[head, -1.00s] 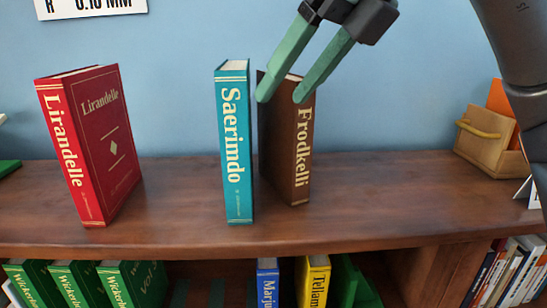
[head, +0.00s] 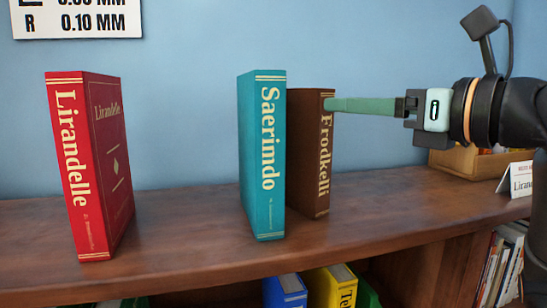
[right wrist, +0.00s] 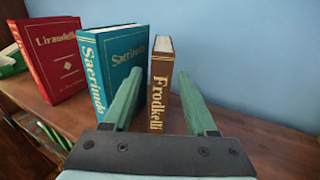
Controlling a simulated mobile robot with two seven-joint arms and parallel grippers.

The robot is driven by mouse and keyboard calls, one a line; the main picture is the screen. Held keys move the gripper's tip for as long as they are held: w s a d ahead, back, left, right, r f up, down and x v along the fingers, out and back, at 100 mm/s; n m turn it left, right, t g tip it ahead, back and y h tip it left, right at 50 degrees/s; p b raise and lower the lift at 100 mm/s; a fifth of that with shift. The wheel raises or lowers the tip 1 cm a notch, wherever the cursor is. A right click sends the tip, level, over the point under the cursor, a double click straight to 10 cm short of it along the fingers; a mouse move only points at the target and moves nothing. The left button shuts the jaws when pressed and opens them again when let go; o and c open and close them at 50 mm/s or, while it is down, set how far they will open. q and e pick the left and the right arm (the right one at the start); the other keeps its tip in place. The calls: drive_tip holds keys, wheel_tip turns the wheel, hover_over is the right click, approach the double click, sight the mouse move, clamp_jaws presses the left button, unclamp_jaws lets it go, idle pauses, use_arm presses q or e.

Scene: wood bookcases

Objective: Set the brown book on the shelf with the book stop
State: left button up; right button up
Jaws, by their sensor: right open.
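The brown book (head: 310,150), marked Frodkelli, stands upright on the wooden shelf top (head: 190,240), just right of the teal book (head: 262,160). It also shows in the right wrist view (right wrist: 160,90). My right gripper (head: 328,104) comes in level from the right, its fingertips at the upper spine of the brown book. In the right wrist view its green fingers (right wrist: 160,75) are open, one on each side of the brown book in the picture. I cannot tell whether they touch it. I cannot make out a book stop. My left gripper is out of view.
A red book (head: 90,165) stands upright at the left, with bare shelf between it and the teal book. At the right are a wooden box (head: 455,162) and a white card (head: 517,180). Blue (head: 285,290) and yellow (head: 335,285) books stand below.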

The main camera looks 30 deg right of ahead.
sight(296, 102)
drive_tip(key=w, duration=0.4)
drive_tip(key=w+p, duration=0.1)
drive_tip(key=w, duration=0.1)
drive_tip(key=shift+w+a+r, duration=0.1)
drive_tip(key=shift+w+a, duration=0.1)
drive_tip(key=shift+a, duration=0.2)
drive_tip(key=shift+w+a+f+p, duration=0.1)
drive_tip(key=shift+w+a+p, duration=0.05)
drive_tip(key=shift+w, duration=0.8)
drive_tip(key=shift+w+a+f+p, duration=0.1)
drive_tip(key=shift+w+a+p, duration=0.05)
drive_tip(key=shift+w, duration=0.8)
drive_tip(key=shift+w+a+f+p, duration=0.1)
drive_tip(key=shift+w+a+p, duration=0.05)
drive_tip(key=shift+w, duration=0.8)
clamp_jaws()
drive_tip(key=shift+r, duration=0.15)
